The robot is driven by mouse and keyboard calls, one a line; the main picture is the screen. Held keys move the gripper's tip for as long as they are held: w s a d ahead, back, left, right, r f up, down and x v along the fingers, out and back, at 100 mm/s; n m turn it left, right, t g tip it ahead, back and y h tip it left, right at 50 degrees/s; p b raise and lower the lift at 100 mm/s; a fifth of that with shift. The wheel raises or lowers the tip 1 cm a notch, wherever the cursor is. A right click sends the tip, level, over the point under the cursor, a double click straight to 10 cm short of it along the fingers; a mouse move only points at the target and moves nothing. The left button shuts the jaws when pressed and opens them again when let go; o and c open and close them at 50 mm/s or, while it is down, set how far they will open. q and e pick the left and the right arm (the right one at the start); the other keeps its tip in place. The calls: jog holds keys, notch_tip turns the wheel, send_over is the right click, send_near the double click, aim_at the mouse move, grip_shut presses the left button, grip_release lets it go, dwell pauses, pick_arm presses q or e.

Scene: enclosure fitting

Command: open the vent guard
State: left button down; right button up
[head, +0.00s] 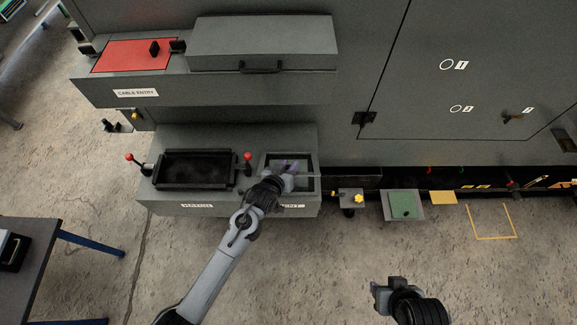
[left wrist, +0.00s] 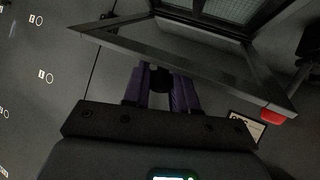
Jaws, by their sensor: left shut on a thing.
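The vent guard is a dark grey frame (left wrist: 185,58) that crosses the left wrist view at a slant, with a red tab (left wrist: 273,117) at its right corner. It stands away from the vent's mesh opening (left wrist: 225,9), so it looks swung up. In the head view, the vent opening (head: 305,163) is in the lower ledge, and the guard shows only as a thin edge. My left gripper (head: 287,168) is over the vent; its purple fingers (left wrist: 160,86) are shut on the guard's frame. My right gripper (head: 382,288) is low and far from the vent; its fingers are unclear.
A black hatch (head: 195,168) with red-knobbed levers is left of the vent. A yellow knob (head: 359,198) and a green plate (head: 403,205) are to its right. A grey cover (head: 262,42) and a red panel (head: 130,56) are above. A table (head: 40,265) stands at lower left.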

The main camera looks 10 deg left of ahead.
pick_arm(q)
jog(key=shift+w+r+g+p, duration=0.3)
jog(key=shift+p, duration=0.15)
jog(key=shift+a, duration=0.1)
jog(key=c, duration=1)
grip_release()
jog(key=shift+s+a+r, duration=0.15)
jog(key=shift+s+r, duration=0.25)
jog(key=shift+s, duration=0.15)
jog(key=v, duration=0.9)
jog(key=shift+s+r+p, duration=0.1)
jog(key=shift+s+p, duration=0.05)
jog(key=shift+p, duration=0.2)
